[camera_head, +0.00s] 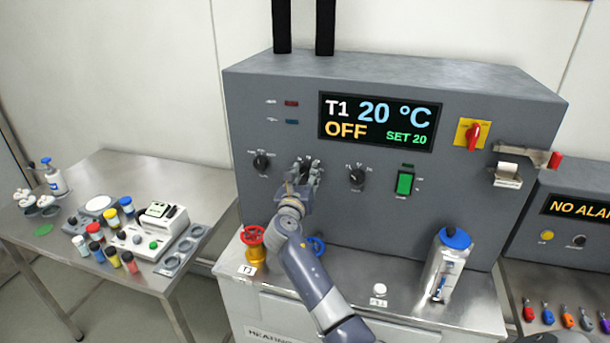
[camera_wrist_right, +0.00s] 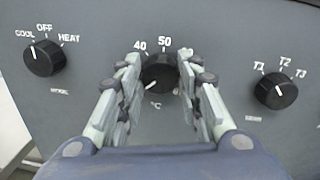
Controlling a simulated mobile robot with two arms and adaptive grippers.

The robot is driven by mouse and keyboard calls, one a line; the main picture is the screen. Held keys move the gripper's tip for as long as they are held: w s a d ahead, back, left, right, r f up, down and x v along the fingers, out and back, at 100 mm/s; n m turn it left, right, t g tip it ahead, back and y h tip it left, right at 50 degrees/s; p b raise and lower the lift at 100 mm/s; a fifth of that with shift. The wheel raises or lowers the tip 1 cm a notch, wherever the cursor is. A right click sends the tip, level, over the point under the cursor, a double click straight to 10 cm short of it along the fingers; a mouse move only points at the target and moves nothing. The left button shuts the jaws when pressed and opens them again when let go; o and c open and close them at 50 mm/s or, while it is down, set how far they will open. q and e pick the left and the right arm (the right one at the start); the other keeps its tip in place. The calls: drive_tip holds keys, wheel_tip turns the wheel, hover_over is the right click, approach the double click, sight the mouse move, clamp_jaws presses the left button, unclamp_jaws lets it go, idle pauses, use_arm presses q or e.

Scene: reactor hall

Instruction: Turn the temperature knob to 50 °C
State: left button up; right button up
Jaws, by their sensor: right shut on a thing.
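The temperature knob (camera_wrist_right: 158,74) is a black dial between my right gripper's two fingers in the right wrist view, with marks 40 and 50 above it and °C below. Its white pointer is turned to the lower left; the lower marks are hidden by the fingers. My right gripper (camera_wrist_right: 160,88) is shut on this knob. In the head view the right gripper (camera_head: 303,174) covers most of the knob on the grey panel. The display (camera_head: 378,122) reads T1 20 °C, OFF, SET 20. My left gripper is not in view.
The mode knob (camera_wrist_right: 44,58) stands left, pointing to COOL; the sensor knob (camera_wrist_right: 275,91) stands right, pointing to T1. A green switch (camera_head: 405,183) and a red-yellow switch (camera_head: 472,134) sit further right.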

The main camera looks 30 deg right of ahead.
drive_tip(key=shift+f+m, duration=0.1)
drive_tip(key=shift+m, duration=0.2)
drive_tip(key=m+b, duration=0.3)
drive_tip(key=m, duration=0.1)
drive_tip(key=shift+f+m+b, duration=0.15)
drive_tip(key=shift+m+b, duration=0.15)
drive_tip(key=m+b, duration=0.4)
drive_tip(key=shift+f+m+h, duration=0.1)
drive_tip(key=shift+m+h, duration=0.3)
drive_tip(key=m+b, duration=0.6)
drive_tip(key=m+g+h+b, duration=0.1)
drive_tip(key=m+b, duration=0.5)
drive_tip(key=m, duration=0.1)
drive_tip(key=shift+f+m, duration=0.2)
drive_tip(key=shift+m, duration=0.1)
drive_tip(key=shift+r+m+b, duration=0.15)
drive_tip(key=shift+m+b, duration=1.9)
drive_tip(key=shift+m, duration=0.25)
drive_tip(key=shift+g, duration=0.3)
drive_tip(key=o, duration=1.1)
drive_tip(key=shift+c, duration=0.2)
